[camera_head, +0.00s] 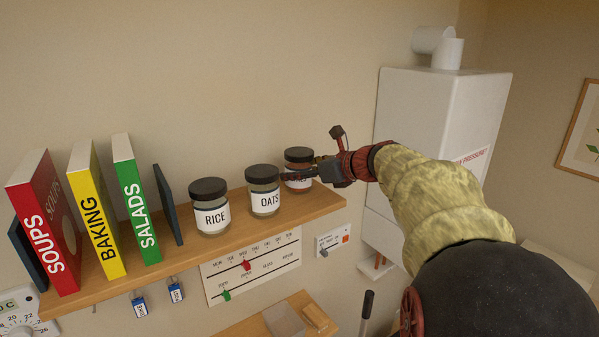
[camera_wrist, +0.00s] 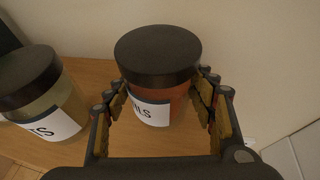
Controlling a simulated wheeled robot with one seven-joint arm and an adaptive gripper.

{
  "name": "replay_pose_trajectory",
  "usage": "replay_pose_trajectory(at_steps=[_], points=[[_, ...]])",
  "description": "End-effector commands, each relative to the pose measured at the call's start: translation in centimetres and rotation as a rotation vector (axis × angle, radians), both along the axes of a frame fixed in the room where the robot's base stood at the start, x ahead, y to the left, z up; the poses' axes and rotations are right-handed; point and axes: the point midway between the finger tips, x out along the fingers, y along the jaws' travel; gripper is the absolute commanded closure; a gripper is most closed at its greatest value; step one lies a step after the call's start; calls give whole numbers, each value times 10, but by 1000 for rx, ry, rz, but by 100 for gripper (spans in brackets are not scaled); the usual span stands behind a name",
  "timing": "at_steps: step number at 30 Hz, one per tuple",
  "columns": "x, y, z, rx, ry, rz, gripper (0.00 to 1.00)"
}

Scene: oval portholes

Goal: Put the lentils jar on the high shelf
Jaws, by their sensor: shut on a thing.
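The lentils jar (camera_head: 299,161) has a dark lid, reddish contents and a white label. It stands upright at the right end of the wooden shelf (camera_head: 325,203). In the wrist view the jar (camera_wrist: 158,75) is between the fingers, its label partly showing letters ending in "LS". My gripper (camera_head: 312,172) is shut on it from the right, with the fingers (camera_wrist: 160,98) on both sides of its body. In the head view the gripper covers part of the label. The jar's base appears to be on the shelf.
The oats jar (camera_head: 263,190) stands close on the left, also in the wrist view (camera_wrist: 45,95). The rice jar (camera_head: 210,207) and upright books (camera_head: 91,215) are further left. A white boiler (camera_head: 435,120) hangs to the right. The wall is close behind the jars.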

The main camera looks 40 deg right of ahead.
Motion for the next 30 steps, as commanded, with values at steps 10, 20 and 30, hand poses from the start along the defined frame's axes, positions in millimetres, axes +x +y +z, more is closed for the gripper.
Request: replay_pose_trajectory(at_steps=[10, 20, 30], points=[[0, 0, -3, 1, 1, 0, 38], [0, 0, -3, 0, 1, 0, 26], [-10, -2, 5, -3, -1, -2, 26]])
